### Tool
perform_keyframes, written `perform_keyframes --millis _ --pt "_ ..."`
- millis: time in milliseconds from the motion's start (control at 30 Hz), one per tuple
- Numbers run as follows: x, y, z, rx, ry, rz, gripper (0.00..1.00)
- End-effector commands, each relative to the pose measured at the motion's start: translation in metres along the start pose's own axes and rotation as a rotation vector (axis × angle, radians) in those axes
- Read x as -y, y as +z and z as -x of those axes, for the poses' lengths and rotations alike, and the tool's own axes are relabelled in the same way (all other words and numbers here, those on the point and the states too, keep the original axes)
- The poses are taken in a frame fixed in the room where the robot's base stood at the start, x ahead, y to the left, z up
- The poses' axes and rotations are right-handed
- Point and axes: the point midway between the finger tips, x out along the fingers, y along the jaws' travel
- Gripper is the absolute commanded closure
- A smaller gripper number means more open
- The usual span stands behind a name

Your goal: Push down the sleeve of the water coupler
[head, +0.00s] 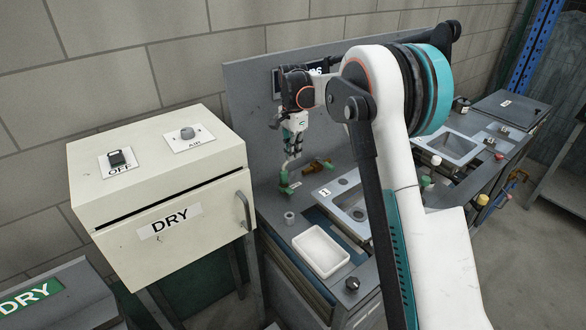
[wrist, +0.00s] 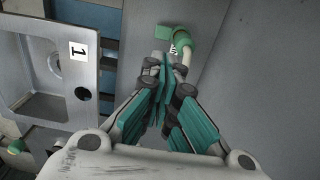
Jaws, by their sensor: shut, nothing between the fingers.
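A green fitting (head: 284,178) with a green base stands on the grey counter near the back panel, and a pale curved tube rises from it. I take it for the water coupler; its sleeve cannot be told apart clearly. The wrist view shows a green fitting (wrist: 177,40) just beyond the fingertips, with the pale tube (wrist: 187,62) beside them and a partly hidden label. My gripper (head: 291,152) is shut and empty, pointing down above the fitting at the tube. In the wrist view its fingers (wrist: 162,62) are together; contact with the fitting cannot be told.
A brass-coloured part (head: 318,167) lies right of the fitting. A small grey cup (head: 289,217) and a white tray (head: 320,250) are nearer. Sink 1 (head: 326,200) is partly behind my arm. A cream DRY cabinet (head: 160,195) stands left; the back panel (head: 250,100) is close behind.

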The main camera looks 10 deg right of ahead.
Motion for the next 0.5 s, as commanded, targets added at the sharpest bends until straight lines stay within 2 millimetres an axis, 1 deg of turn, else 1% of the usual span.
perform_keyframes --millis 500 --pt "0.000 0.000 -0.097 0.000 0.000 0.001 1.00"
